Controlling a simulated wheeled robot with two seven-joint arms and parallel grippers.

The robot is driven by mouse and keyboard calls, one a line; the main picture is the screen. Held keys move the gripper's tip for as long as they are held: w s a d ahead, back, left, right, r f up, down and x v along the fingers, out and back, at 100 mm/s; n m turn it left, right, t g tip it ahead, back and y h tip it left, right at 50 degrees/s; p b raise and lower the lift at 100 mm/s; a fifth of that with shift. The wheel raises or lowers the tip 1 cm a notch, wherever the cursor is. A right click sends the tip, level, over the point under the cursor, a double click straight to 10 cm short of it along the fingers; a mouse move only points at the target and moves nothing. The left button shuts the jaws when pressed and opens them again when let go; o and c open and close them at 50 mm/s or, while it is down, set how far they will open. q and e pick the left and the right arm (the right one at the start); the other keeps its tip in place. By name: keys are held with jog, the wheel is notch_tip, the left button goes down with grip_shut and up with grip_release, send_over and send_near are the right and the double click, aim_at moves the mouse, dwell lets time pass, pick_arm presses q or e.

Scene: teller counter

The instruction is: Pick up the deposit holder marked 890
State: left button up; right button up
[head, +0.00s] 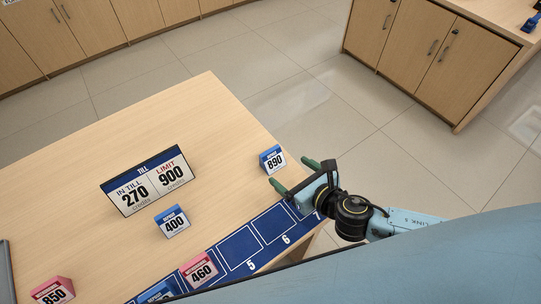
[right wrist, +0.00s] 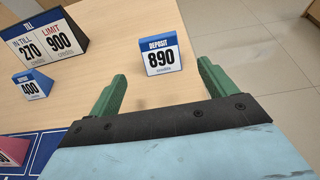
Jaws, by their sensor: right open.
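The deposit holder marked 890 (head: 272,159) is a small white block with a blue top band. It stands upright near the right edge of the wooden counter. In the right wrist view the holder (right wrist: 162,57) stands ahead of the fingertips, roughly between their lines. My right gripper (head: 294,174) is open and empty, with its green fingers apart just short of the holder. The open fingers also show in the right wrist view (right wrist: 162,77). My left gripper is not in view.
A till sign (head: 147,180) reading 270 and 900 stands left on the counter (head: 200,112). A 400 holder (head: 172,221) stands before it. Pink holders 460 (head: 199,270) and 850 (head: 53,291) are nearer. A blue numbered mat (head: 238,250) lies along the front edge.

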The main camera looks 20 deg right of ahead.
aim_at(276, 160)
jog(key=b+x, duration=0.1)
jog(key=x, duration=0.2)
jog(key=shift+w+a+f, duration=0.1)
jog(key=shift+w+f, duration=0.15)
jog(key=shift+f, duration=0.05)
jog(key=shift+b+x, duration=0.6)
jog(key=shift+x, duration=0.25)
jog(key=shift+w, duration=0.15)
jog(key=b+x, duration=0.3)
jog(key=x, duration=0.1)
jog(key=shift+w+f, duration=0.2)
jog(key=shift+w, duration=0.05)
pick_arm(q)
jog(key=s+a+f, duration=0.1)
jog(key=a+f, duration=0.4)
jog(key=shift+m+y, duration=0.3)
pick_arm(e)
jog(key=shift+w+f, duration=0.15)
jog(key=shift+w, duration=0.05)
pick_arm(q)
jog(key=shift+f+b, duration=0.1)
jog(key=shift+b, duration=0.2)
pick_arm(e)
jog(key=shift+f, duration=0.1)
jog(key=c, duration=1.1)
